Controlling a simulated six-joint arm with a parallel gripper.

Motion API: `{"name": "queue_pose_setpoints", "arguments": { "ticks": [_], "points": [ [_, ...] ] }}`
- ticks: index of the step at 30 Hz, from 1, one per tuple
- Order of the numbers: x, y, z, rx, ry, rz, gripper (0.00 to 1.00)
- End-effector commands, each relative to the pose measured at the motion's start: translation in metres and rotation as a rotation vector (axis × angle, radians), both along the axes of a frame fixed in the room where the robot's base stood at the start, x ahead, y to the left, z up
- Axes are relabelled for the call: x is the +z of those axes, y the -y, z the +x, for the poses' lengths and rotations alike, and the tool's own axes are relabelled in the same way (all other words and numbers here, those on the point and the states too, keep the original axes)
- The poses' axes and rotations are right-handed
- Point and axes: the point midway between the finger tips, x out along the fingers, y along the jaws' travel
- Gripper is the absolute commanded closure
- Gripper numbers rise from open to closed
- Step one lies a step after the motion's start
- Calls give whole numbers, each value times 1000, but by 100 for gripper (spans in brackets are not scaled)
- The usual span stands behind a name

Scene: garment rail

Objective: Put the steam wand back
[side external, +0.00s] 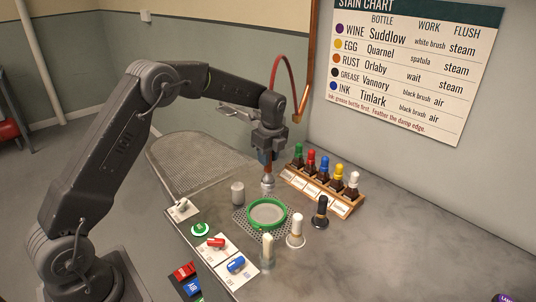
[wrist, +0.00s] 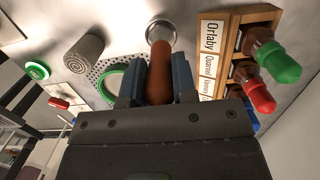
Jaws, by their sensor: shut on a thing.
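The steam wand (side external: 267,181) has a brown grip and a round metal head, with a red hose arching from it to the copper pipe at the wall. My gripper (side external: 266,158) is shut on its brown grip and holds it upright, head down, just behind the green ring (side external: 284,221). In the wrist view the brown grip (wrist: 160,78) lies between my two blue-grey fingers, and the metal head shows beyond them. I cannot tell whether the head touches the table. No holder for the wand is clearly visible.
The bottle rack (side external: 322,193) with several coloured caps stands close to the right. A grey cylinder (side external: 237,193) stands left of the ring. White and black brushes (side external: 321,212) stand to the right and front. The mesh board (side external: 198,160) at the left is clear.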

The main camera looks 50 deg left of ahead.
Motion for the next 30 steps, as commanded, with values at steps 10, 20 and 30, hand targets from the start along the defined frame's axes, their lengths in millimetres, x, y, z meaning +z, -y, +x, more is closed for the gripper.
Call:
{"name": "queue_pose_setpoints", "arguments": {
  "ticks": [10,20,30],
  "points": [
    [-2,0,0,0,1,0,100],
    [-5,0,0,0,1,0,100],
    [-7,0,0,0,1,0,100]
  ]
}}
